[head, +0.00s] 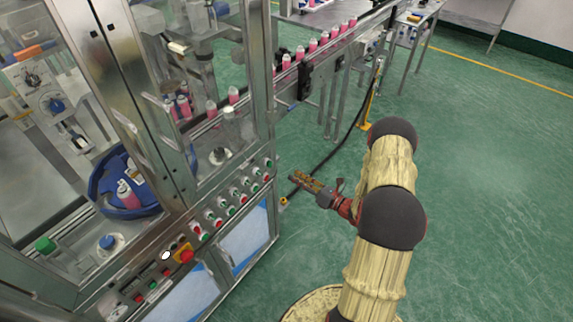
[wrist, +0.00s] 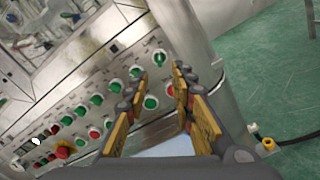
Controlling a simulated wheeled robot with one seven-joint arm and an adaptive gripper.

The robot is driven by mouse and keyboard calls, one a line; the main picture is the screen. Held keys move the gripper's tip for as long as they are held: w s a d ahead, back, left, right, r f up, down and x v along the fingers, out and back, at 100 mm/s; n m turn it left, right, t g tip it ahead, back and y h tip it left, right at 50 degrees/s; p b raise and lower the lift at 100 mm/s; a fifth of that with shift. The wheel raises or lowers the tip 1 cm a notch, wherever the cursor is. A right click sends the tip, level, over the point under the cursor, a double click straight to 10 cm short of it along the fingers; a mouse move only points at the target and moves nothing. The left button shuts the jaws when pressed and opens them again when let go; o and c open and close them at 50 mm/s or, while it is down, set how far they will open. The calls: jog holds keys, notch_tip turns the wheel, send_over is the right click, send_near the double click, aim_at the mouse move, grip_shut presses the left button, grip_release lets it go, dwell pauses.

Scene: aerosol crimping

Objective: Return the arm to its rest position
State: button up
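My arm reaches out over the green floor in the head view, bent at dark joints with cream covers. My gripper (head: 307,183) is in the air to the right of the machine's button panel. In the wrist view my gripper (wrist: 158,90) has its two orange-and-black fingers apart with nothing held between them. Behind the fingers, the button panel (wrist: 75,108) shows rows of green and red buttons. The fingertips appear in front of the panel; I cannot tell the exact gap.
The steel machine (head: 225,275) with glass doors fills the left. A conveyor (head: 325,55) with several pink bottles runs to the upper right. A black cable (head: 345,145) and a yellow-footed post (head: 372,95) stand near my arm. The floor at right (head: 490,190) is clear.

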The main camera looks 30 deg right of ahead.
jog(key=s+a+f+n+g+y, duration=0.35)
jog(key=s+a+n+g, duration=0.2)
jog(key=a, duration=0.35)
jog(key=s+a+r+n+g+y, duration=0.2)
jog(key=s+a+r+n+g, duration=0.65)
jog(key=s+n, duration=0.35)
jog(key=s+r+n+g+h+b, duration=0.1)
jog(key=s+r+n+h, duration=0.35)
jog(key=r+n, duration=0.35)
jog(key=s+r+n+g+h+b, duration=0.1)
jog(key=s+r+n+g+h, duration=0.15)
jog(key=r+n+h, duration=0.45)
jog(key=s+a+r+n+t, duration=0.1)
jog(key=a+r+n+t, duration=0.1)
jog(key=r, duration=0.5)
jog(key=s+a+r+n+t, duration=0.1)
jog(key=a+r+n+t, duration=0.2)
jog(key=r, duration=0.3)
jog(key=shift+s+a+r+n+t+b, duration=0.35)
jog(key=shift+a+t, duration=0.2)
jog(key=shift+a, duration=0.1)
jog(key=shift+a, duration=0.1)
